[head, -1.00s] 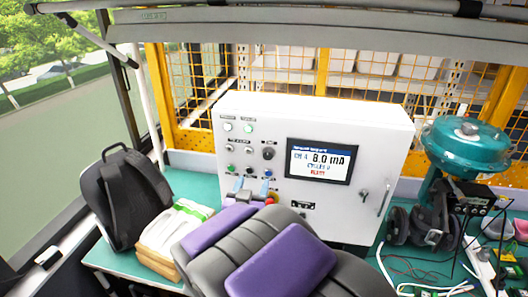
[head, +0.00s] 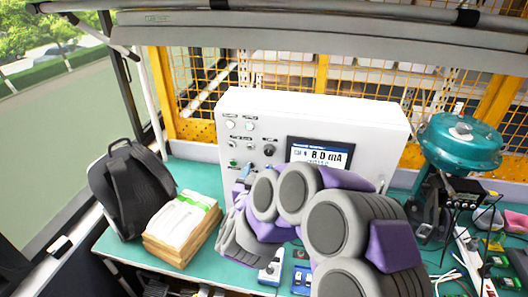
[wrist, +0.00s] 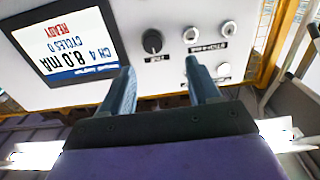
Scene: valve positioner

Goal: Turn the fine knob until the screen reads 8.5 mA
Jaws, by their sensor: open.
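The white control box (head: 300,108) stands on the green bench. Its screen (wrist: 65,42) shows upside down in the wrist view and reads CH 4, 8.0 mA, CYCLES 0, READY. The screen (head: 319,152) is partly covered by my arm in the head view. A black round knob (wrist: 153,41), its small label apparently FINE, sits beside the screen. The knob (head: 269,151) is left of the screen in the head view. My gripper (wrist: 159,68) is open and empty, its two blue-grey fingers pointing at the panel on either side of the knob's line, apart from it.
Small buttons and a switch (wrist: 190,34) sit beside the knob. A teal valve actuator (head: 460,140) stands right, among cables and small devices. A yellow mesh fence is behind.

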